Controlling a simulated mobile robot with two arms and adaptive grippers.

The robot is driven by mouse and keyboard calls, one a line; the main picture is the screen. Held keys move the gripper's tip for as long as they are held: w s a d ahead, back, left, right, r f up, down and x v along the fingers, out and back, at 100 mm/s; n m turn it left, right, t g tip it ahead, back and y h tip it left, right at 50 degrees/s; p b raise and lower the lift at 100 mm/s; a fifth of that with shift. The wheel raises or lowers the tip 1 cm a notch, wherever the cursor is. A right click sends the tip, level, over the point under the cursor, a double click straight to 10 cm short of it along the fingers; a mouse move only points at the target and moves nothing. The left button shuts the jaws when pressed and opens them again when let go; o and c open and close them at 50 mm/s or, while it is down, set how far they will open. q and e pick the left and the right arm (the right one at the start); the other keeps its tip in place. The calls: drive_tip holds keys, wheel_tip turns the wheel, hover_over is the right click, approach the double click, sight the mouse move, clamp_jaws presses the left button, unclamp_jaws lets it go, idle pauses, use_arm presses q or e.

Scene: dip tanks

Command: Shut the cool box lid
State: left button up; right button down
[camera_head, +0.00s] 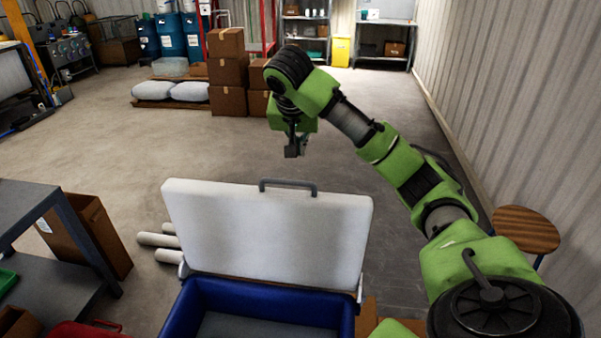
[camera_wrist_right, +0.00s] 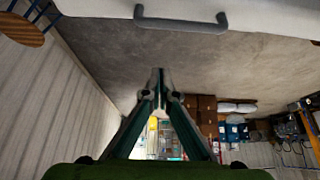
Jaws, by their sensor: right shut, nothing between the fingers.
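The cool box (camera_head: 178,312) is blue and stands at the bottom middle of the head view, open. Its white lid (camera_head: 265,235) stands raised at the back of the box, with a grey handle (camera_head: 288,184) on its top edge. In the right wrist view the handle (camera_wrist_right: 180,22) and part of the lid (camera_wrist_right: 270,12) show at the top. My right gripper (camera_head: 292,152) points down above and beyond the lid's top edge, apart from the handle. It is shut and empty, and its fingers show in the right wrist view (camera_wrist_right: 159,75). My left gripper is not in view.
A dark table (camera_head: 40,210) stands at the left, with a cardboard box (camera_head: 95,235) beside it. White rolls (camera_head: 158,239) lie left of the lid. A round wooden stool (camera_head: 526,229) stands at the right. Stacked cartons (camera_head: 228,75) stand farther back. The floor behind the lid is clear.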

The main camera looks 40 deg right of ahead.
sight(300, 191)
drive_tip(key=f+p, duration=0.1)
drive_tip(key=f, duration=0.2)
drive_tip(key=f+p, duration=0.1)
drive_tip(key=f, duration=0.3)
drive_tip(key=shift+w+d+f+p, duration=0.1)
drive_tip(key=shift+d+f+p, duration=0.1)
drive_tip(key=shift+p, duration=0.15)
drive_tip(key=shift+s+a, duration=0.2)
drive_tip(key=shift+a, duration=0.15)
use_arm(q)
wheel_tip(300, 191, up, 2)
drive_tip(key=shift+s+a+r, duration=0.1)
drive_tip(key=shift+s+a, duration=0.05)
use_arm(e)
drive_tip(key=shift+w+d+f, duration=0.15)
drive_tip(key=shift+w+f, duration=0.05)
